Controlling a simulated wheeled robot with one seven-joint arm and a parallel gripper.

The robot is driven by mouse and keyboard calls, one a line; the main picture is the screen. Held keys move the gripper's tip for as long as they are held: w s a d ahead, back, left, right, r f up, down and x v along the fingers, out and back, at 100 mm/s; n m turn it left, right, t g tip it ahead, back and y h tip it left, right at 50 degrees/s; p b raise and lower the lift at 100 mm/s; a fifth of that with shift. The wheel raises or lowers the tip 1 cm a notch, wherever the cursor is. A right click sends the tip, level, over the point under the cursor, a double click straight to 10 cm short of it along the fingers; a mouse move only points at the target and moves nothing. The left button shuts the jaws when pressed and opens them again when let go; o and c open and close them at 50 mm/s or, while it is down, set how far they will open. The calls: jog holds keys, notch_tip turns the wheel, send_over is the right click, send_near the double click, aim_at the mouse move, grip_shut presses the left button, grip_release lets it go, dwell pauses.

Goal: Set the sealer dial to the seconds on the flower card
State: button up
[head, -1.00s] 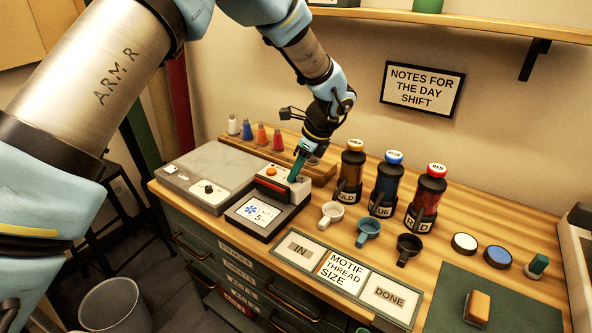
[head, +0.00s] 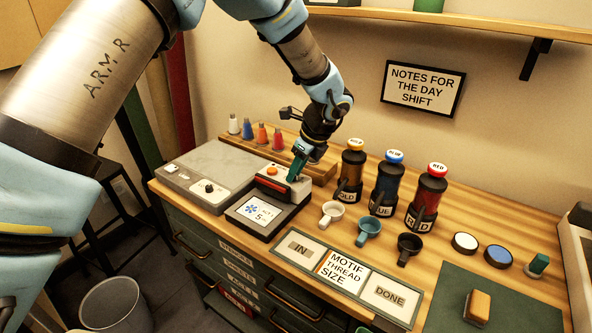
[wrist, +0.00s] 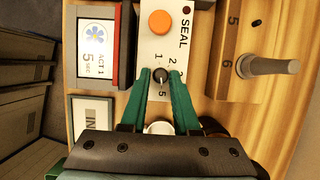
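The flower card (head: 258,211) lies in a dark frame at the front of the sealer (head: 271,196). In the wrist view the flower card (wrist: 97,48) shows a blue flower, "ACT 1" and "5 SEC". The sealer's pale panel (wrist: 147,45) bears an orange button, the word SEAL and numbers around a small dark dial (wrist: 160,76); 1, 2, 3 and 5 can be read. The dial's pointer direction is unclear. In the head view my gripper (head: 294,180) hides the dial.
A grey machine (head: 208,172) with its own knob stands left of the sealer. Thread spools (head: 262,135) stand behind on a wooden rack. Gold, blue and red jars (head: 388,180) and several scoops stand to the right. The IN/DONE board (head: 342,272) lies in front.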

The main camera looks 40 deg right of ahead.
jog(key=o, duration=0.3)
jog(key=b+v, duration=0.2)
jog(key=v, duration=0.8)
jog(key=shift+s+r, duration=0.2)
jog(key=shift+r, duration=0.15)
jog(key=shift+w, duration=0.1)
